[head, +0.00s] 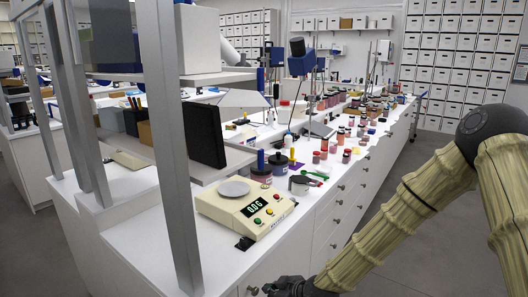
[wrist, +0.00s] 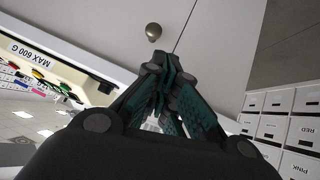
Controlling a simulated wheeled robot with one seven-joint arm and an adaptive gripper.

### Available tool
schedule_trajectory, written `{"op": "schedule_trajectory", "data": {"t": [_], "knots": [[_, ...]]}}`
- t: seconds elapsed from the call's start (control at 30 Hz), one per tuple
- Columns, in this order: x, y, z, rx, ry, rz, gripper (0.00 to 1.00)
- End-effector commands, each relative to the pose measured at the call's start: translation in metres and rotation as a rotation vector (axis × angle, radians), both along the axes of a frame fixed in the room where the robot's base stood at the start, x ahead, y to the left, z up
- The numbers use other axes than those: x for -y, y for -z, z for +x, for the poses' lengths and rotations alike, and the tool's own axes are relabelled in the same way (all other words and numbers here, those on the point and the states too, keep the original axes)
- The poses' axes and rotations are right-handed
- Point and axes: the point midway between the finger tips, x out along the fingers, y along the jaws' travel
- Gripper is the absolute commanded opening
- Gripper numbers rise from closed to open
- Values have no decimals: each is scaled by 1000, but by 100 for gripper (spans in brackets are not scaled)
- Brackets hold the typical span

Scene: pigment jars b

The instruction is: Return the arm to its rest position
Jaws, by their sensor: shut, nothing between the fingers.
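My gripper (head: 287,287) shows at the bottom edge of the head view, dark, beside the front face of the white counter and below its top. My arm (head: 400,210) comes down to it from the right in pale ribbed links. In the wrist view the fingers of my gripper (wrist: 165,75) are drawn together at their tips, with nothing between them. A drawer knob (wrist: 153,31) on the white cabinet front shows just beyond the fingertips, apart from them in the picture.
A scale (head: 245,208) reading 0.0 G stands near the counter edge; it also shows in the wrist view (wrist: 50,65). Several pigment jars (head: 335,140) stand farther along the counter (head: 130,235). Grey posts (head: 170,140) rise at the left. The floor (head: 385,270) at right looks clear.

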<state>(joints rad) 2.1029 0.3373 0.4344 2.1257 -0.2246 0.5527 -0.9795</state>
Motion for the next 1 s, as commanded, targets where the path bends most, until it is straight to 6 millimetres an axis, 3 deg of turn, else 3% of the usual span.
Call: {"op": "schedule_trajectory", "data": {"t": [0.03,0.2,0.5,0.63,0.8,1.0], "knots": [[6,26,-21,-65,27,-1,0],[32,93,-88,-269,163,3,0],[95,183,-223,-597,460,-39,0],[128,207,-286,-717,613,-79,0],[169,221,-355,-826,805,-135,0],[198,224,-397,-876,938,-174,0]]}}
